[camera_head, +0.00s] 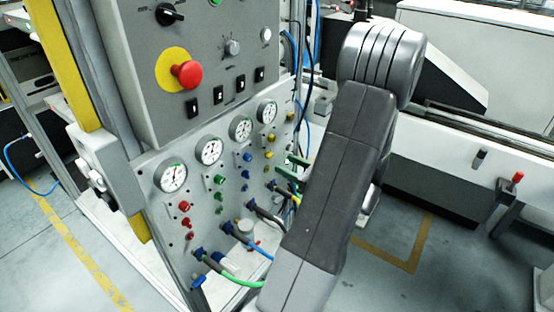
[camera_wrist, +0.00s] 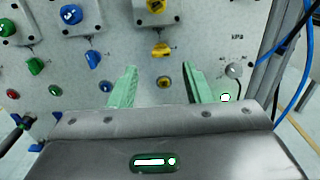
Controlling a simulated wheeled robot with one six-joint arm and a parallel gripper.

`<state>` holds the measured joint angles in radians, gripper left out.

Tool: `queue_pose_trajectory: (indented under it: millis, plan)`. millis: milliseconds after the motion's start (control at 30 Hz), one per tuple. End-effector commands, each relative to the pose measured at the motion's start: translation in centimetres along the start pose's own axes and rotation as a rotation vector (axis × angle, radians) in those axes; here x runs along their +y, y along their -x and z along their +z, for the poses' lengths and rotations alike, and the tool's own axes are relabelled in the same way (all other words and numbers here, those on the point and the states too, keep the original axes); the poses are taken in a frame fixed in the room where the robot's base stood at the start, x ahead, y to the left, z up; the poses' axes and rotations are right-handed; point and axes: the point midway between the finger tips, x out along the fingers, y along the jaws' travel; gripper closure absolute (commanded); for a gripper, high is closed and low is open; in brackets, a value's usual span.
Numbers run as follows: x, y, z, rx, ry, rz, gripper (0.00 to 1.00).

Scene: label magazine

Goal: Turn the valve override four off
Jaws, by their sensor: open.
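The pneumatic panel (camera_head: 165,235) carries red, green, blue and yellow columns of knobs; its labels are too small to read, so I cannot confirm which control is override four. In the wrist view the yellow column has a large knob (camera_wrist: 152,13) at the top, a yellow lever knob (camera_wrist: 162,50) lying about sideways, and a small round yellow button (camera_wrist: 163,82) low down. My gripper (camera_wrist: 160,68) is open, its green fingers either side of the small button in the picture, with nothing between them. In the head view the gripper (camera_head: 292,168) is near the panel's right side, partly hidden by my arm.
Above are gauges (camera_head: 241,128) and a control box with a red emergency stop (camera_head: 188,74). Hoses, including a green hose (camera_head: 232,280), leave the lower panel. A grey knob (camera_wrist: 234,70) and blue cables (camera_wrist: 297,90) lie right of the fingers.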

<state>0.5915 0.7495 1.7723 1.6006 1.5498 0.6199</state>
Motion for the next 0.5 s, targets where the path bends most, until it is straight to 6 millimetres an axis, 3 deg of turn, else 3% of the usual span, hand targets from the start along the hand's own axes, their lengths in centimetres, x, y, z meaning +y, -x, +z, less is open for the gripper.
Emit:
queue_pose_trajectory:
  millis: [200,500]
  plan:
    - [0.0,-3.3,0.0,0.001,0.001,0.003,0.55]
    - [0.0,-4.7,0.0,0.0,0.0,0.0,0.55]
